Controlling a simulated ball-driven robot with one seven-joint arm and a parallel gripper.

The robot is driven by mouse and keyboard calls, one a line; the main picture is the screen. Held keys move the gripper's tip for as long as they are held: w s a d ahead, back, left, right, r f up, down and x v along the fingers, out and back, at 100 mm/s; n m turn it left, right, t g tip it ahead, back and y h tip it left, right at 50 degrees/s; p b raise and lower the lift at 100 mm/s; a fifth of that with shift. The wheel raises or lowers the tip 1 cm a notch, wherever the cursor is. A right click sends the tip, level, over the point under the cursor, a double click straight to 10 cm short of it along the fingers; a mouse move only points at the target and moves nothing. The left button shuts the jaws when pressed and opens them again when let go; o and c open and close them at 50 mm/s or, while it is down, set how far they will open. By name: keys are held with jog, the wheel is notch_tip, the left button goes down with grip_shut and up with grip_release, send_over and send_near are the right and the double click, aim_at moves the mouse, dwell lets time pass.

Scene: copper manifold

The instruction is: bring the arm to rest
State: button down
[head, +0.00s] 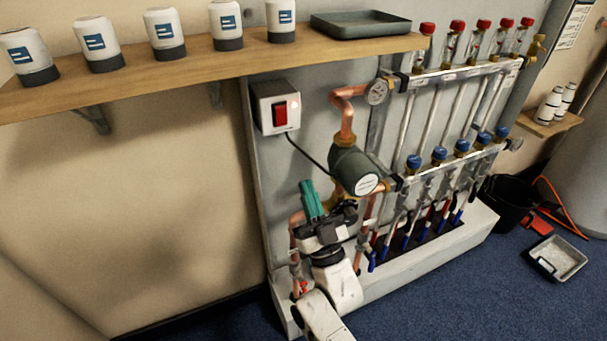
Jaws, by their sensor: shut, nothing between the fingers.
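My gripper (311,201) is in the lower middle of the head view, at the end of my white arm, in front of the copper pipework. Its teal fingers point up and sit close together, with nothing seen between them. The copper manifold (450,115) stands on the wall panel to the right, with red-capped flow meters along the top bar and blue caps along the lower bar. A dark round pump (350,165) is just above and right of the fingers. I cannot tell whether the fingers touch the pipes behind them.
A wooden shelf (200,68) carries several white canisters and a grey tray (360,22). A switch box (275,107) with a red rocker is above the gripper. A black bucket (508,200) and a floor tray (555,258) are at right. The wall area at left is clear.

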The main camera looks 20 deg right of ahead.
jog(key=shift+s+f, duration=0.35)
jog(key=shift+f, duration=0.15)
